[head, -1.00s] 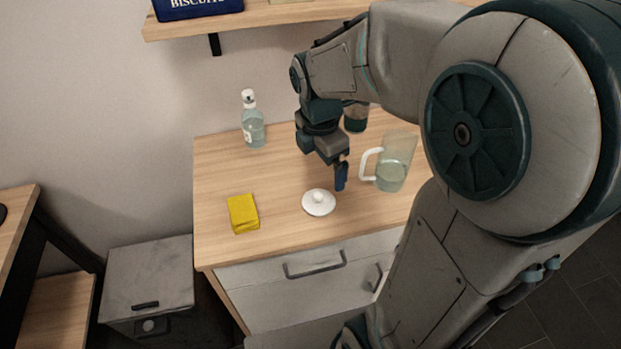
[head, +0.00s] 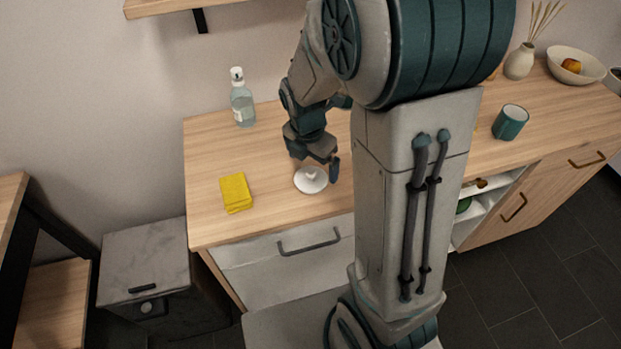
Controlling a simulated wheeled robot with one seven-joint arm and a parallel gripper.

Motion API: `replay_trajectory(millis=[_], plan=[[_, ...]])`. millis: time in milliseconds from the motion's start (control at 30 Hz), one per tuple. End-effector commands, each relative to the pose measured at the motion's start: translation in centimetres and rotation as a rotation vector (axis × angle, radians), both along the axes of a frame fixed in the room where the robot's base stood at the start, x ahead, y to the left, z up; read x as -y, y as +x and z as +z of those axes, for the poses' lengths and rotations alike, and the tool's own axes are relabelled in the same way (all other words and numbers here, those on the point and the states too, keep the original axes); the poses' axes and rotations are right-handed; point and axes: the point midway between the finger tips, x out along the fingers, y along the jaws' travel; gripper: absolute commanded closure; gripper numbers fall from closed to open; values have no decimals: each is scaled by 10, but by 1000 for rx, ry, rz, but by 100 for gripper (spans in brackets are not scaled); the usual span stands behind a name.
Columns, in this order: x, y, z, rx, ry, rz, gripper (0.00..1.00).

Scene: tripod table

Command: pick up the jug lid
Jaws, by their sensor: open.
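The jug lid (head: 311,183) is a round white disc with a small knob, lying on the wooden counter near its front edge. My gripper (head: 324,172) points down at the lid's far right side, with a dark finger beside the rim. The gripper is open and partly covers the lid's back edge. I cannot tell whether a finger touches the lid. The glass jug is hidden behind my arm.
A yellow cloth (head: 236,193) lies left of the lid. A clear bottle (head: 242,100) stands at the back left. A teal cup (head: 509,122) stands right of my arm. The counter (head: 215,150) between bottle and cloth is clear.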

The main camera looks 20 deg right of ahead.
Motion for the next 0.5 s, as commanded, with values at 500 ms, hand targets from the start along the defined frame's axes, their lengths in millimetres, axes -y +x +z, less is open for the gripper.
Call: replay_trajectory(millis=[500], plan=[[-2, 1, -45, -1, 0, 0, 0]])
